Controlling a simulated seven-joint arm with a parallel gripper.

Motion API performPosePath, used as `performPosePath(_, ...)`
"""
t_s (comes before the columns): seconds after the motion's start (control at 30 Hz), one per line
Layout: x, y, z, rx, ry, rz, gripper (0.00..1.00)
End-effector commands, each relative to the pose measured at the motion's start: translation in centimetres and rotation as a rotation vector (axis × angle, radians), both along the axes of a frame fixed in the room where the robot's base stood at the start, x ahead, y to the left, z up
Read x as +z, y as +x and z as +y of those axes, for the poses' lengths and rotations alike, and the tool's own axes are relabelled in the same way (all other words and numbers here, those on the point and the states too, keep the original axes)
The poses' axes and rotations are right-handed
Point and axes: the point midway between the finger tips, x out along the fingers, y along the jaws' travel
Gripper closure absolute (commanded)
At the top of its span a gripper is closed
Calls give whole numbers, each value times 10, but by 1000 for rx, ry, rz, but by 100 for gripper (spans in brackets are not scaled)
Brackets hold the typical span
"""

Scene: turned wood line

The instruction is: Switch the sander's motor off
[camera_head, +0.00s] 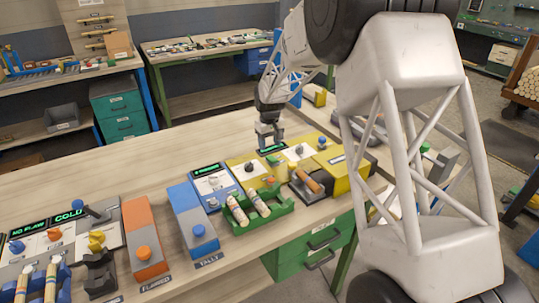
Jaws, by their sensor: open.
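A yellow machine (355,180) stands on the bench right of centre, and I take it to be the sander. A wooden piece (308,181) lies on a dark part at its front.
A green tray (275,215) holds turned pieces in front of the panels. Left of it stand a blue box (190,212) marked TALLY, an orange box (143,235) marked FLAWED, and a console (50,240) with lit displays. The bench's back left is clear. My arm hides the right side.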

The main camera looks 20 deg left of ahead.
Motion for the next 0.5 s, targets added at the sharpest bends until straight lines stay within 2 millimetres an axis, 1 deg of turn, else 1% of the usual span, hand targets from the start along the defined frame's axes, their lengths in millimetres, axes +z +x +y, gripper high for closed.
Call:
performPosePath(0.03, -7, 0, 0, 0, -1, 1, 45)
performPosePath(0.3, -39, 0, 0, 0, -1, 2, 45)
performPosePath(0.5, -53, 0, 0, 0, 0, 0, 45)
